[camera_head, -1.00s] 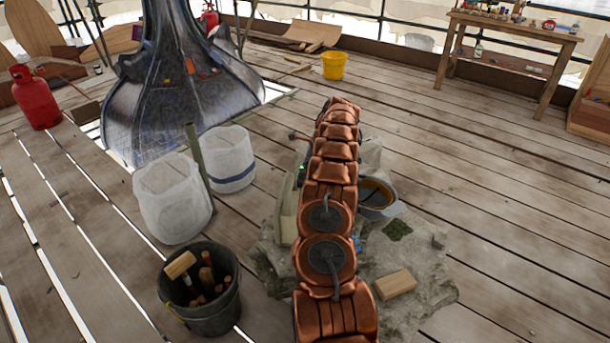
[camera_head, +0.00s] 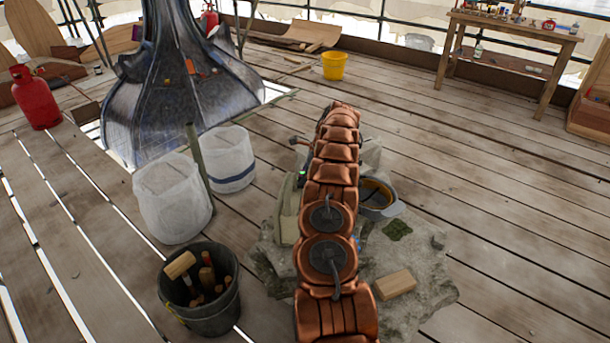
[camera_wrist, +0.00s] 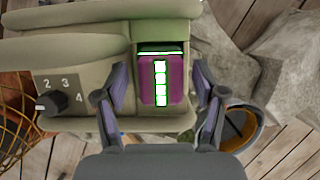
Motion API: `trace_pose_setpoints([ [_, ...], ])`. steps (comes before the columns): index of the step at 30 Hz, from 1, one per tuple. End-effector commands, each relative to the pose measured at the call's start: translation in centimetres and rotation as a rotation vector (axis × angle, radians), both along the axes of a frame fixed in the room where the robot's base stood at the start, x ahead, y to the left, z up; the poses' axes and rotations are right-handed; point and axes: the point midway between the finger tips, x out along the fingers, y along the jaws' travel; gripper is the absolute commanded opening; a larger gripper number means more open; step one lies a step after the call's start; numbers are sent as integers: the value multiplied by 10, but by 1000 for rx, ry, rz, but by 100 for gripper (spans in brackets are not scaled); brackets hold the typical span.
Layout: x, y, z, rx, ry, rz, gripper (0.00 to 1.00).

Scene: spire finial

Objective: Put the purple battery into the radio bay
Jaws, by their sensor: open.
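The radio (camera_wrist: 75,70) is a khaki box with a numbered dial, filling the upper left of the wrist view. In the head view the radio (camera_head: 286,220) stands left of my arm, partly covered by it. The purple battery (camera_wrist: 148,85) sits in the radio bay (camera_wrist: 160,47), a recess at the radio's right end. A column of lit green-white bars shows on its face, and a thin green line crosses the dark top of the bay. My gripper (camera_wrist: 160,82) is open, with one finger on each side of the battery. Whether the fingers touch it is unclear. My arm hides the gripper in the head view.
Grey stone slabs (camera_head: 425,275) lie under the radio, with a grey round container (camera_head: 385,208) and a wooden block (camera_head: 395,284) on them. A dark bucket of tools (camera_head: 200,315) and white sacks (camera_head: 172,200) stand left.

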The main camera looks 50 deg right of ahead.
Motion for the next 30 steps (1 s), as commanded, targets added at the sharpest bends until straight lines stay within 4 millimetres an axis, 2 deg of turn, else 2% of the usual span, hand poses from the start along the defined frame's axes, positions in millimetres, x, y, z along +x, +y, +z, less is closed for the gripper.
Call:
trace_pose_setpoints([
  [5, -7, -6, 21, -3, -2, -2, 70],
  [12, -22, -17, 65, -3, -2, -1, 70],
  [18, -31, -23, 92, -3, -2, -2, 70],
  [24, -35, -25, 104, 0, -1, 0, 70],
  [30, -37, -25, 108, 0, 0, 0, 70],
])
